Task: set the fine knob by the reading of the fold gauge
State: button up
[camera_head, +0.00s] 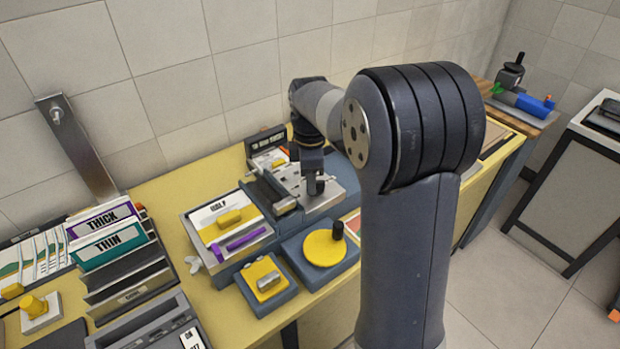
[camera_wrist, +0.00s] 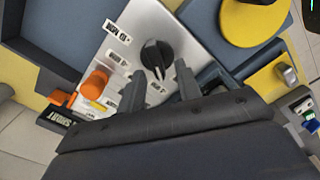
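A black round knob (camera_wrist: 156,57) with a pointer ridge sits on a silver plate (camera_wrist: 128,24) with small white labels around it in the wrist view. I take it to be the fine knob. My gripper (camera_wrist: 160,80) is open, its two dark fingers apart, with the knob at or just beyond the fingertips. I cannot tell whether they touch it. An orange knob (camera_wrist: 95,83) stands on the same plate. In the head view my gripper (camera_head: 313,184) points down over the silver plate (camera_head: 290,178). I cannot make out a fold gauge reading.
A yellow disc with a black handle (camera_head: 325,247) sits on a blue block in front of the plate. A tray with a white card and yellow block (camera_head: 230,217) lies left. THICK and THIN folders (camera_head: 105,235) stand further left. A small dark sign (camera_head: 266,139) stands behind.

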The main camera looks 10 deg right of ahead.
jog(key=shift+f, duration=0.2)
grip_shut()
